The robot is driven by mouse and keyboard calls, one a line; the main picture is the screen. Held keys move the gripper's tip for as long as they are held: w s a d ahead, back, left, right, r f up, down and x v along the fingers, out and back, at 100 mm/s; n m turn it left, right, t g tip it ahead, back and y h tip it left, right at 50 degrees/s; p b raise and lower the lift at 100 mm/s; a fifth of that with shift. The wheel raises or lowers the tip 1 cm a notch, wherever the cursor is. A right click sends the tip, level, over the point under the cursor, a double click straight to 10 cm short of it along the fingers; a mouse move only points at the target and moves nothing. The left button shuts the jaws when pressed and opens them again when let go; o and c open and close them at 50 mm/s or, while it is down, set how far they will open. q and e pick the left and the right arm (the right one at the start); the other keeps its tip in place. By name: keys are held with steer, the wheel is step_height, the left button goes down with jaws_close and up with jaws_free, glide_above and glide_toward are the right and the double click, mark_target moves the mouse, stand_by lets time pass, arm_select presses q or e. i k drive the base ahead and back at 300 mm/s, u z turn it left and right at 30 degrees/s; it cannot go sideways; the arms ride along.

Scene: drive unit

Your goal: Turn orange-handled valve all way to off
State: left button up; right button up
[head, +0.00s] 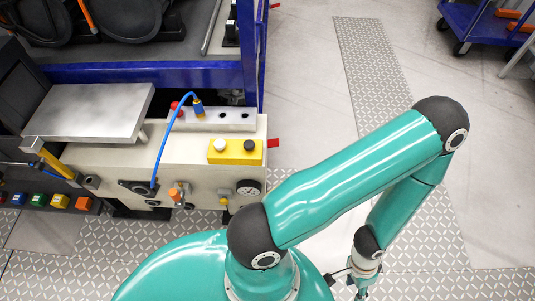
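A small valve with an orange handle (174,194) sits on the front face of the cream drive unit (95,158), just left of a round gauge (248,187). The handle is small here, and its exact angle is hard to tell. My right arm folds out to the right, far from the valve. My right gripper (361,293) hangs at the bottom edge, partly cut off, over the floor. Its fingers are not clear enough to show open or shut. My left gripper is not in view.
A yellow box (235,151) with a white and a black button sits on the unit. A blue cable (164,136) loops down to the front face. A metal plate (95,112) is at left. A blue cart (480,24) stands far right. The floor between is clear.

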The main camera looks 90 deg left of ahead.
mark_target(179, 198)
steer(key=u, duration=0.15)
steer(key=k, duration=2.7)
steer(key=z, duration=0.85)
steer(key=i, duration=0.1)
steer(key=u, duration=2.4)
steer(key=i, duration=1)
steer(key=z, duration=0.1)
